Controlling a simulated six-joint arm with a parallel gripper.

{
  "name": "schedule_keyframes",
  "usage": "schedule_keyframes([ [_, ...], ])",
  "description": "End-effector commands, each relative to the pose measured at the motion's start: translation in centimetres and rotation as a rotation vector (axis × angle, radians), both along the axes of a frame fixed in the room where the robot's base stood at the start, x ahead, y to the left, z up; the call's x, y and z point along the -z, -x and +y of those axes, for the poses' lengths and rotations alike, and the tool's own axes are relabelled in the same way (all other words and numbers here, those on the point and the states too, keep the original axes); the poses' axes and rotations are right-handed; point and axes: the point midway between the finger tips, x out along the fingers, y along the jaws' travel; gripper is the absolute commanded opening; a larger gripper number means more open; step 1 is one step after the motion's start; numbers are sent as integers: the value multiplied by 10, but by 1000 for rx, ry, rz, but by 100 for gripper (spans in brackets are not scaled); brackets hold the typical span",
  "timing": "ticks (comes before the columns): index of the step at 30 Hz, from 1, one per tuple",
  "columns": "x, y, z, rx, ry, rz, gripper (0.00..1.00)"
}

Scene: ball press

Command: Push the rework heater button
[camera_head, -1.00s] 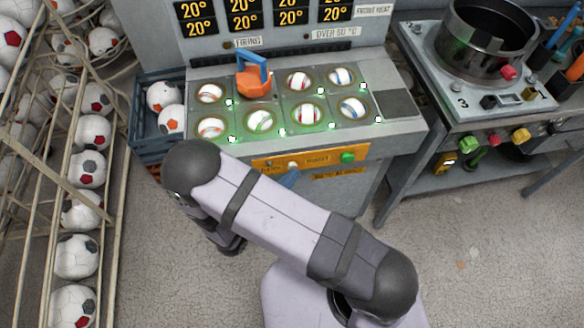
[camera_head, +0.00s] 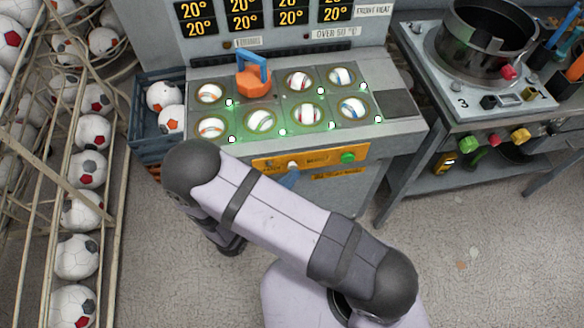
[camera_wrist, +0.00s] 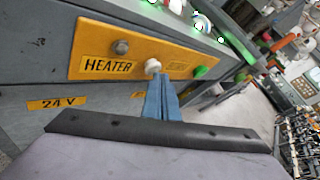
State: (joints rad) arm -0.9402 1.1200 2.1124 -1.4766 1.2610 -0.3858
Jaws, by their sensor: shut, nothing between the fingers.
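The yellow panel (camera_head: 268,163) is on the front of the grey press. In the wrist view the panel (camera_wrist: 95,42) carries a HEATER label (camera_wrist: 107,66), a grey knob (camera_wrist: 121,47), a white button (camera_wrist: 152,67) right of the label, and a green button (camera_wrist: 201,72). The white button (camera_head: 292,164) and green button (camera_head: 348,157) also show in the head view. The second label is too blurred to read. My gripper (camera_wrist: 163,76) is shut and empty, its blue fingertips right at the white button. I cannot tell whether they touch it.
Several striped balls (camera_head: 260,120) sit in lit sockets on the press top, with an orange piece (camera_head: 254,82) with a blue handle among them. A ball rack (camera_head: 78,210) and blue crate (camera_head: 146,118) stand left. A bench with a black pot (camera_head: 485,45) stands right.

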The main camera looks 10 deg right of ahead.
Motion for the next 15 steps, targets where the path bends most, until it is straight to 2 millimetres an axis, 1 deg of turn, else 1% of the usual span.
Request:
schedule_keyframes([
  [9,0,0,0,0,0,0,0],
  [15,0,-5,0,1,-1,-1,0],
])
